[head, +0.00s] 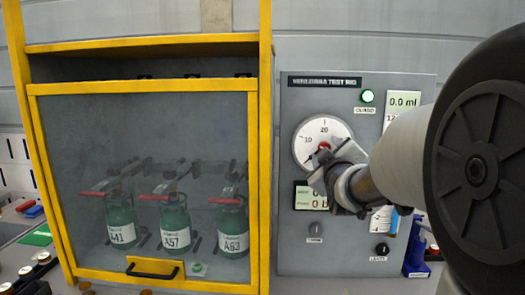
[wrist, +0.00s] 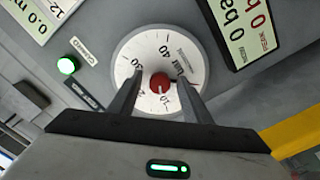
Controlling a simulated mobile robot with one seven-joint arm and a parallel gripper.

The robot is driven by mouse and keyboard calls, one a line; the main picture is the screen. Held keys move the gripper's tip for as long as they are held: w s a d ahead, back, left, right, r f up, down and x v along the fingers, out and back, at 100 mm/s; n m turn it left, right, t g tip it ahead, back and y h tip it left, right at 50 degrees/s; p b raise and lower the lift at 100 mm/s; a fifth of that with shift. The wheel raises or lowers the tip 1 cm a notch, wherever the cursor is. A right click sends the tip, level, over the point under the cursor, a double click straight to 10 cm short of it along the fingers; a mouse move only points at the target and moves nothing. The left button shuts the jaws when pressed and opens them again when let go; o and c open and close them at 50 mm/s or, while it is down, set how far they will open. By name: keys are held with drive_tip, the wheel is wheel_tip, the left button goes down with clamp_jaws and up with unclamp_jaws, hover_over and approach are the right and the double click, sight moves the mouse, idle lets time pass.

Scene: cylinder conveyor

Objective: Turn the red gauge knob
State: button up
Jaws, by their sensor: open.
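The red gauge knob (wrist: 160,82) sits at the centre of a round white dial (wrist: 150,50) with printed numbers. In the wrist view, my gripper (wrist: 158,84) is open, with one finger on each side of the knob. I cannot tell whether the fingers touch it. In the head view, my gripper (head: 326,158) is at the dial (head: 318,128) and covers its lower right part. Only a bit of the red knob (head: 324,146) shows there.
The dial is on a grey test panel (head: 345,255) with a lit green lamp (head: 367,96), displays, and a black knob (head: 382,249) low down. To the left, a yellow-framed cabinet (head: 265,130) with a clear front holds green cylinders (head: 174,226).

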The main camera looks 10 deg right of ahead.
drive_tip(key=shift+s, duration=0.1)
drive_tip(key=b+v, duration=0.1)
drive_tip(key=v, duration=1.6)
drive_tip(key=shift+b, duration=0.3)
drive_tip(key=shift+s, duration=0.1)
